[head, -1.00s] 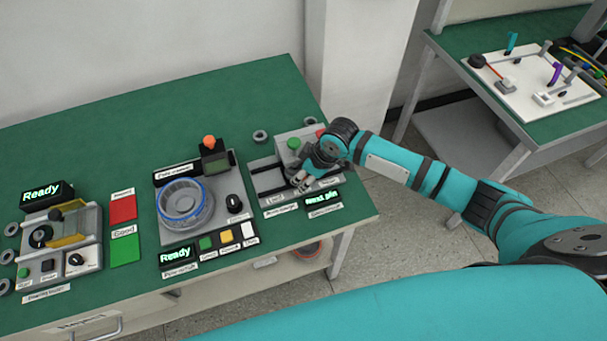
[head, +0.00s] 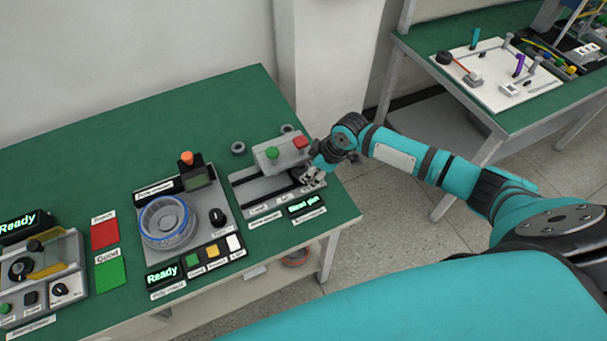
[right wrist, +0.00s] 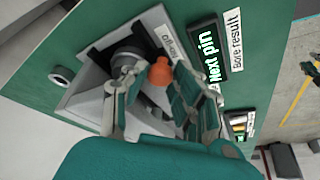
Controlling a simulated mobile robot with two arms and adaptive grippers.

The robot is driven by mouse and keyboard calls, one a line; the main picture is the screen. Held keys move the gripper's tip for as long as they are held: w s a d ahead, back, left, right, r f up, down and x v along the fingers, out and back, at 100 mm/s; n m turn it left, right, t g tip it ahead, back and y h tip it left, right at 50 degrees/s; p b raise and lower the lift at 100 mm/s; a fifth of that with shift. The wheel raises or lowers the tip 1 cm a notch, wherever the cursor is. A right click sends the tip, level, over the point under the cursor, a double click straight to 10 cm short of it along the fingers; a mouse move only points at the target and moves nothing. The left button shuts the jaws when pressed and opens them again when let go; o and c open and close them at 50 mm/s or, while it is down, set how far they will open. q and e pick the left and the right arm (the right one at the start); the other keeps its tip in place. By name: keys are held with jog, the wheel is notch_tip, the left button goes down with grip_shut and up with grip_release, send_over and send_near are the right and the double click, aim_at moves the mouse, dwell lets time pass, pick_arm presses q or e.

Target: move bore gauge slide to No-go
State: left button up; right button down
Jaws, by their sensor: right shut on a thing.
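The bore gauge (head: 250,189) is a grey fixture with dark rails at the right end of the green bench. Green and red knobs stand on a grey block (head: 285,158) behind the rails. My right gripper (head: 312,178) is at the right end of the rails. In the right wrist view my right gripper (right wrist: 153,88) has its fingers around the slide's orange knob (right wrist: 160,72), shut on it; the fingers partly hide it. A dark round part (right wrist: 127,58) sits beside the knob. A white label (right wrist: 170,42) is close by. The left gripper is not in view.
The "Next pin" display (head: 304,205) stands in front of the gauge. A station with a blue-rimmed ring (head: 168,221) is to the left, with red (head: 104,233) and green (head: 110,273) pads beyond. A loose ring (head: 238,148) lies behind. A second bench stands at right.

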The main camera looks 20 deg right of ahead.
jog(key=shift+d, duration=0.15)
jog(key=c, duration=1.3)
grip_release()
jog(key=shift+d, duration=0.1)
jog(key=shift+o, duration=1.2)
jog(key=shift+r, duration=0.2)
jog(key=v, duration=1.1)
jog(key=shift+d+r, duration=0.2)
jog(key=shift+r, duration=0.05)
jog(key=shift+s, duration=0.15)
